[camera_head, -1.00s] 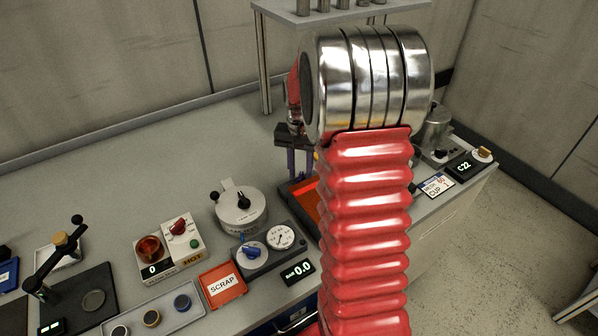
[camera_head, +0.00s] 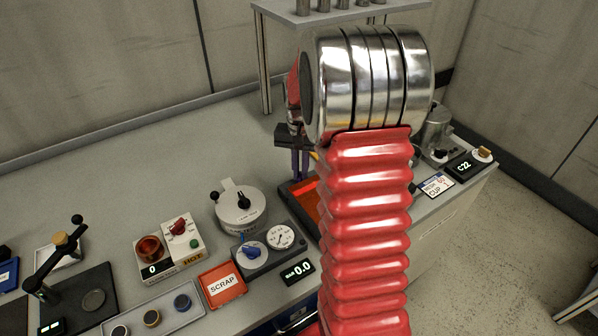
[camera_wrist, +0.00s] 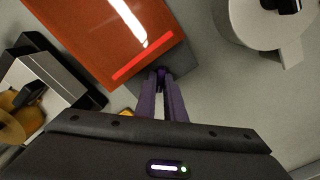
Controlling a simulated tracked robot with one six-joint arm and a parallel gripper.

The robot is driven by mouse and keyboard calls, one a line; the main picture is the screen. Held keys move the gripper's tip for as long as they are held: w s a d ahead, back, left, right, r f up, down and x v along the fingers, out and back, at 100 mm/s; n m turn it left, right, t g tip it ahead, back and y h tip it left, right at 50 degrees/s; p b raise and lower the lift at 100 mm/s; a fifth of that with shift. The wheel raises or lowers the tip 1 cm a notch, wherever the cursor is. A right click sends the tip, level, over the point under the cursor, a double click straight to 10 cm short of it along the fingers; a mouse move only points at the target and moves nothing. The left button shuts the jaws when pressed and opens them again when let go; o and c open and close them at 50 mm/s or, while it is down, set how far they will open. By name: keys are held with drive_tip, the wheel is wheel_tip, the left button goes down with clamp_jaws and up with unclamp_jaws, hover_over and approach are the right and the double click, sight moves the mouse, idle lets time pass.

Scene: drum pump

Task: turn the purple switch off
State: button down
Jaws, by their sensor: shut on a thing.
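My gripper (camera_wrist: 160,78) has its two purple fingers drawn together at the near edge of an orange-red box (camera_wrist: 100,35) with a lit red strip, over its dark grey base. They are shut on a small dark purple piece, the purple switch (camera_wrist: 159,72), which is mostly hidden between the fingertips. In the head view my gripper (camera_head: 300,176) points down behind the orange box (camera_head: 302,193), and my red arm covers much of that box. Whether the switch is on or off cannot be told.
A round grey pot (camera_head: 240,205) with a black knob stands left of the box. A yellow spool-like part (camera_wrist: 15,118) is at the wrist view's left. Open bench lies behind the pot.

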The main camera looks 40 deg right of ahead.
sight(300, 175)
drive_tip(key=shift+w+n, duration=0.1)
drive_tip(key=shift+n, duration=0.2)
drive_tip(key=n, duration=1)
drive_tip(key=shift+n, duration=0.3)
drive_tip(key=n, duration=0.6)
drive_tip(key=shift+w+n, duration=0.1)
drive_tip(key=shift+n, duration=0.2)
drive_tip(key=shift+r, duration=0.1)
drive_tip(key=c, duration=1.8)
unclamp_jaws()
drive_tip(key=shift+c, duration=0.2)
wheel_tip(300, 175, up, 14)
drive_tip(key=shift+f, duration=0.2)
